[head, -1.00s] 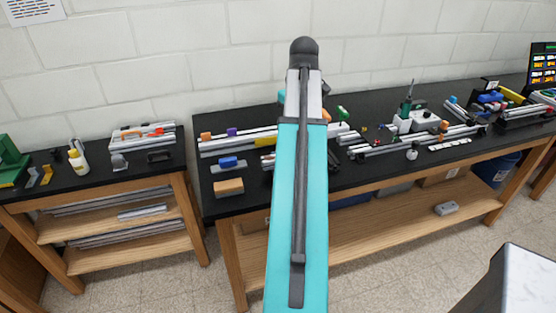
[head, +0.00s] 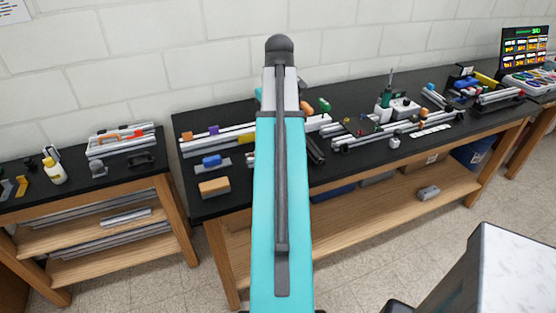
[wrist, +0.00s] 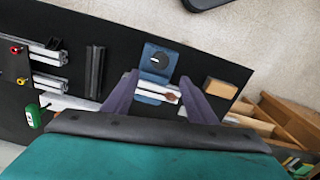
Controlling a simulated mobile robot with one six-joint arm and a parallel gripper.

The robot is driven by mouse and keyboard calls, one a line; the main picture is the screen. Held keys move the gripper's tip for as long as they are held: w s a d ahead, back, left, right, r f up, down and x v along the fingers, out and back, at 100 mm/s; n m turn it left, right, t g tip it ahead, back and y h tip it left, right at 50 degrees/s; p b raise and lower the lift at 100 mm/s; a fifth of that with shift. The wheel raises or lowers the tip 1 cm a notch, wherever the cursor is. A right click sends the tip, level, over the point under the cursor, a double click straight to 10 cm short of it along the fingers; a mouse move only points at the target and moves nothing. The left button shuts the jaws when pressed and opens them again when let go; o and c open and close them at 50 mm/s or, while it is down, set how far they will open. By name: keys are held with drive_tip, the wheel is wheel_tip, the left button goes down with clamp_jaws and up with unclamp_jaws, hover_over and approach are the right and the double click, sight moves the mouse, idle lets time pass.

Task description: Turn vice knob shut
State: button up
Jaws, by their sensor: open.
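The vice (wrist: 151,73) shows in the wrist view as a blue body on the black bench top. My gripper (wrist: 158,87) is open, with one purple-grey finger to the left and one to the right of the vice. Nothing is held between the fingers. Short silver bars (wrist: 150,93) lie between the fingers, below the knob in the picture. Whether either finger touches the vice cannot be told. In the head view my arm covers the middle of the bench, and I cannot make out the vice or the fingers there.
A wooden block (wrist: 220,88) lies right of the vice. A black rail (wrist: 95,70) and a green-handled tool (wrist: 33,115) lie to its left. The bench (head: 358,165) also carries silver rails, a green-and-white machine (head: 397,107) and small parts. A side table (head: 70,197) stands at left.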

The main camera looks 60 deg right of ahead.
drive_tip(key=shift+f+p, duration=1.4)
drive_tip(key=shift+f, duration=4.7)
drive_tip(key=shift+c, duration=0.2)
drive_tip(key=c, duration=1)
